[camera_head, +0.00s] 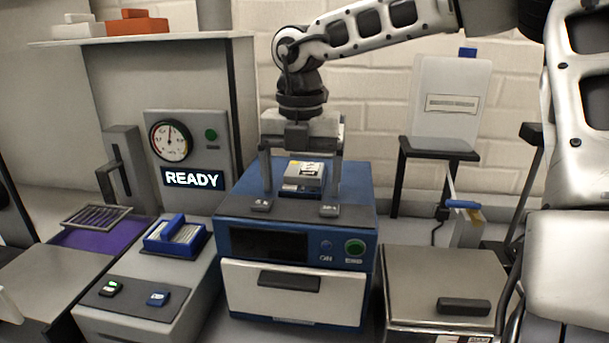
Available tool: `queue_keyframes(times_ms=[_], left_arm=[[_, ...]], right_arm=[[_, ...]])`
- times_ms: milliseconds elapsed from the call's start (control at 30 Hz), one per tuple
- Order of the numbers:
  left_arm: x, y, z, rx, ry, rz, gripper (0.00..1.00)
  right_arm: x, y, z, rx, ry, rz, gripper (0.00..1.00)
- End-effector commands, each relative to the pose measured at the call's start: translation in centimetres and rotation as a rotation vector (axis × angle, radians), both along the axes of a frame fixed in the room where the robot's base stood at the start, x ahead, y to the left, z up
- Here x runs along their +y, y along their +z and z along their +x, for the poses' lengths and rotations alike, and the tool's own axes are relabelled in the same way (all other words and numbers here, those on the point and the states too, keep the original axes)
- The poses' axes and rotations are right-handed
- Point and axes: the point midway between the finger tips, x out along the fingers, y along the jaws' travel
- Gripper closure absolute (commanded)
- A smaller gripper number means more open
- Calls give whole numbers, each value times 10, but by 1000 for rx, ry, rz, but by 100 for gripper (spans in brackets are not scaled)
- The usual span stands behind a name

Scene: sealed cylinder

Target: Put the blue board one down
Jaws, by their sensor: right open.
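A small block (303,175) with a grey top, a white label and blue lower edges sits on top of the blue machine (350,197). It may be the blue board one; its marking is too small to read. My right gripper (301,188) points down over it, open, with one finger on each side of the block. The fingers look apart from the block's sides. My left gripper does not show.
A blue tray (158,246) with light pieces sits on the grey cabinet left of the machine. A READY display (193,178) and gauge stand behind it. A metal-topped box (428,268) is at right, and a black stand (436,150) holds a white panel.

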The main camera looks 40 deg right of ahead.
Motion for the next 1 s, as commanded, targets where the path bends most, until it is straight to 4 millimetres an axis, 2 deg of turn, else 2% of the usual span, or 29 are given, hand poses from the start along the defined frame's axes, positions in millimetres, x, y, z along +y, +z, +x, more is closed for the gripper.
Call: queue_keyframes(times_ms=[33,67,200,233,300,667,867,1000], left_arm=[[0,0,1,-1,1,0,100],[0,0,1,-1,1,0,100],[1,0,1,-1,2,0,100],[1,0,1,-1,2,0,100],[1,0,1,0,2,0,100],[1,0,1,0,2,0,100],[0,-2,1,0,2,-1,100],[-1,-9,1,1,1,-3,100]], right_arm=[[0,0,0,0,0,0,11],[0,0,0,0,0,0,16],[0,0,0,-1,0,-1,55],[0,1,0,-1,0,-1,61],[0,1,0,-1,0,0,65],[0,8,1,-5,0,-1,65],[0,35,1,-7,0,-1,65],[22,60,-10,-8,4,-5,65]])
